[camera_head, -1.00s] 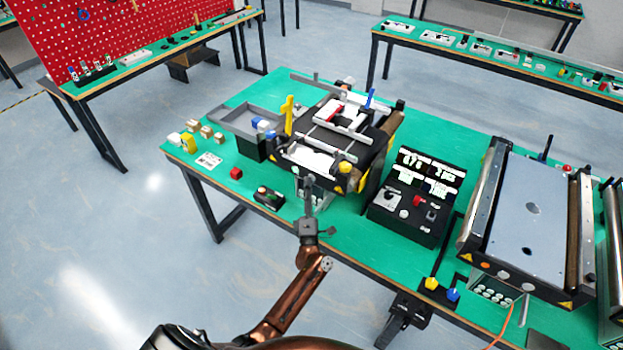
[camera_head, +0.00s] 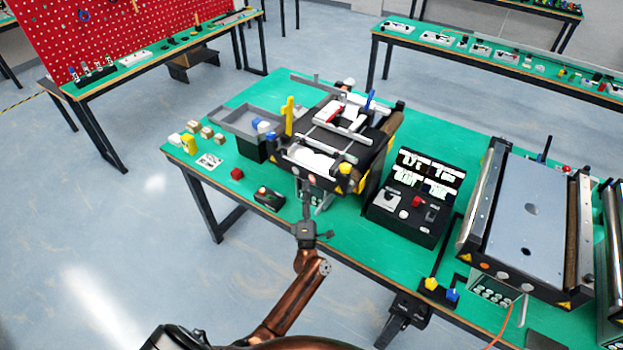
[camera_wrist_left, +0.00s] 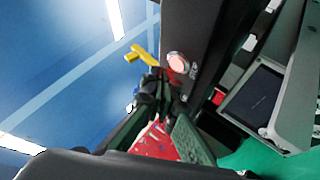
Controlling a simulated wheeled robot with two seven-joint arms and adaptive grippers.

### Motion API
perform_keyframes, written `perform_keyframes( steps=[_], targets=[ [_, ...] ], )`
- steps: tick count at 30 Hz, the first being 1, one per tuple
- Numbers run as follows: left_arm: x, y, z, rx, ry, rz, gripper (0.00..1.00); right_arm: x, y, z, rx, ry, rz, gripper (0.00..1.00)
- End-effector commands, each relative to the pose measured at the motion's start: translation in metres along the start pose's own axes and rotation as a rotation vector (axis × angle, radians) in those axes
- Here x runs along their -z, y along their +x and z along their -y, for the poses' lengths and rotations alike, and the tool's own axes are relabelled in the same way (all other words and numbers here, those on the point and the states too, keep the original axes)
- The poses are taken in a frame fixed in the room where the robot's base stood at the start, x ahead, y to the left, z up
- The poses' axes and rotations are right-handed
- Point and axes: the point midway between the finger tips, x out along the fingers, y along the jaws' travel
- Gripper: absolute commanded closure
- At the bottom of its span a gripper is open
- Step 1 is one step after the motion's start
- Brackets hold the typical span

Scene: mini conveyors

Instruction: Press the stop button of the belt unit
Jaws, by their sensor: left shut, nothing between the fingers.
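The black belt unit (camera_head: 372,160) stands on the green table, with white parts on top and yellow warning marks on its side. In the left wrist view a round button (camera_wrist_left: 178,63), pale red in a light ring, sits on the unit's dark face. My left gripper (camera_head: 306,190) is shut and empty, just in front of the unit's near face. In the wrist view its fingertips (camera_wrist_left: 163,88) are close to the button, lower in the picture. I cannot tell whether they touch it. My right gripper is not identifiable in these views.
A black control box (camera_head: 405,225) with lit displays stands right of the unit. A larger grey conveyor (camera_head: 530,220) is farther right.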

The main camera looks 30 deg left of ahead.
Motion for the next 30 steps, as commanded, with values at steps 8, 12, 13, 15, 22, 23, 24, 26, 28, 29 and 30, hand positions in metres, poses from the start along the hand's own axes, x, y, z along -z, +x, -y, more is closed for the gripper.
perform_keyframes(
  steps=[8,12,13,15,22,23,24,26,28,29,30],
  targets=[
    [0.001,-0.001,-0.001,0.000,0.000,0.000,1.00,0.000,0.000,-0.001,-0.001,0.000,0.000,0.54],
    [0.006,-0.007,-0.007,0.000,0.000,0.000,1.00,0.001,-0.005,-0.001,-0.001,0.000,-0.002,0.54],
    [0.007,-0.010,-0.008,0.000,0.001,0.000,1.00,0.002,-0.007,-0.001,-0.001,0.000,-0.002,0.54],
    [0.010,-0.014,-0.012,0.000,0.001,0.000,1.00,0.002,-0.009,-0.001,-0.001,0.000,-0.003,0.54],
    [0.022,-0.029,-0.022,0.000,0.000,-0.001,1.00,0.004,-0.017,-0.001,-0.001,0.000,-0.005,0.54],
    [0.023,-0.030,-0.024,-0.001,0.000,-0.001,1.00,0.004,-0.017,-0.001,-0.001,0.000,-0.005,0.54],
    [0.024,-0.032,-0.025,-0.001,0.000,-0.001,1.00,0.004,-0.018,-0.001,0.000,0.000,-0.005,0.54],
    [0.025,-0.034,-0.026,-0.001,0.000,-0.001,1.00,0.005,-0.018,0.000,0.000,0.000,-0.006,0.54],
    [0.025,-0.035,-0.026,-0.001,0.000,0.000,1.00,0.005,-0.018,0.000,0.001,0.001,-0.006,0.54],
    [0.025,-0.035,-0.026,-0.001,0.000,0.000,1.00,0.005,-0.018,0.001,0.001,0.001,-0.006,0.54],
    [0.025,-0.035,-0.026,-0.001,0.000,0.000,1.00,0.005,-0.018,0.001,0.001,0.001,-0.006,0.54]
  ],
)
